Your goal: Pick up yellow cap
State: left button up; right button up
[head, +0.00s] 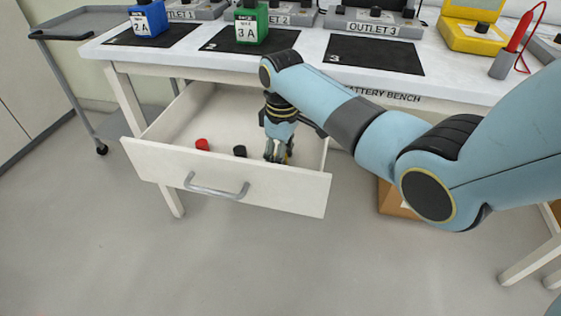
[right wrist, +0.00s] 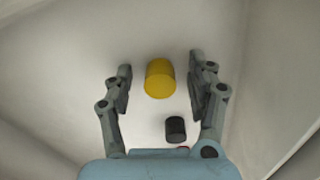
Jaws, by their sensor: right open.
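The yellow cap (right wrist: 160,79) stands on the drawer floor in the right wrist view, between and slightly ahead of the two fingers, with a gap on each side. My right gripper (right wrist: 160,82) is open and empty above it. In the head view my right gripper (head: 278,152) reaches down into the right part of the open drawer (head: 170,165) and mostly hides the yellow cap. My left gripper is not in view.
A black cap (head: 240,151) and a red cap (head: 203,144) lie left of the gripper in the drawer. The black cap (right wrist: 176,129) shows near the right finger in the wrist view. The drawer's walls surround the gripper. The bench top (head: 305,50) overhangs behind.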

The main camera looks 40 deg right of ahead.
jog(key=shift+c, duration=0.2)
jog(key=c, duration=0.8)
